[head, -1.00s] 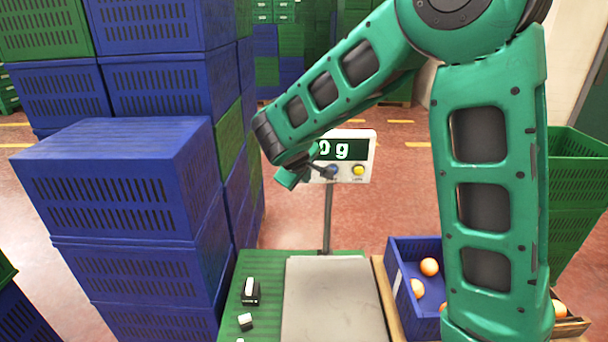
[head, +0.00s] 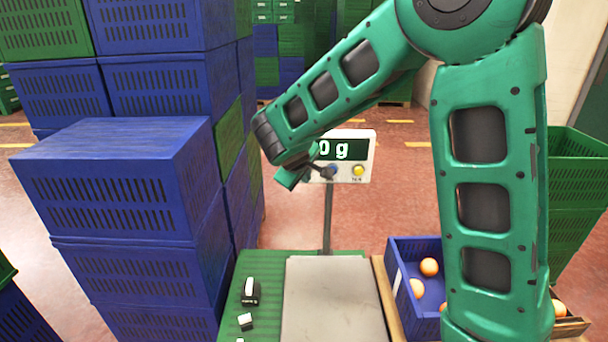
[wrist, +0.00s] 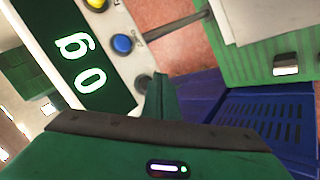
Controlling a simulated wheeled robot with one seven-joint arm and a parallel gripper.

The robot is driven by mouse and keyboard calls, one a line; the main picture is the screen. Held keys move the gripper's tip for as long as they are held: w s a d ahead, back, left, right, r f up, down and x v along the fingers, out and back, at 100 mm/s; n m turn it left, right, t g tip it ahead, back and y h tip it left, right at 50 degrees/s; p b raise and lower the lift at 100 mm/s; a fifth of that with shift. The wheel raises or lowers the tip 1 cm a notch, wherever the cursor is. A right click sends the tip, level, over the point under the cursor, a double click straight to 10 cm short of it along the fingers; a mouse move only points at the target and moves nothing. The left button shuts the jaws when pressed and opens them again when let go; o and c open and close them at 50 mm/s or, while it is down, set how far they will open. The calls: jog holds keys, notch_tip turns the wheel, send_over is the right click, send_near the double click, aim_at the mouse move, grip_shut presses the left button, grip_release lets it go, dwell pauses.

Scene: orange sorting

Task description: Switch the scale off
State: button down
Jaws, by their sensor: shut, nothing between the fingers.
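The scale's display head (head: 362,146) stands on a thin post behind the weighing plate (head: 330,300); its lit screen reads "0 g". It also shows tilted in the wrist view (wrist: 48,18). Below the screen, the wrist view shows a yellow button (wrist: 97,4), a blue button (wrist: 122,44) and a dark grey button (wrist: 143,83) in a row. My gripper (head: 328,172) is shut and empty in front of the button row. In the wrist view its green fingers (wrist: 160,88) are beside the grey button; I cannot tell whether they touch it.
Stacked blue crates (head: 110,185) stand close on the left. A blue crate with oranges (head: 400,262) sits right of the plate. A small black-and-white item (head: 250,291) lies on the green surface (head: 232,325) left of the plate. Green crates (head: 575,200) stand at the right.

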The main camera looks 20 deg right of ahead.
jog(key=shift+w+d, duration=0.3)
jog(key=shift+w, duration=0.55)
dwell(1.3)
jog(key=shift+s, duration=0.1)
jog(key=shift+s+a, duration=0.3)
jog(key=shift+s, duration=0.55)
jog(key=shift+s, duration=0.1)
jog(key=shift+s+a, duration=0.25)
jog(key=shift+s, duration=0.5)
jog(key=shift+s+a, duration=0.3)
jog(key=shift+s, duration=0.45)
jog(key=shift+s+a, duration=0.25)
jog(key=shift+s, duration=0.5)
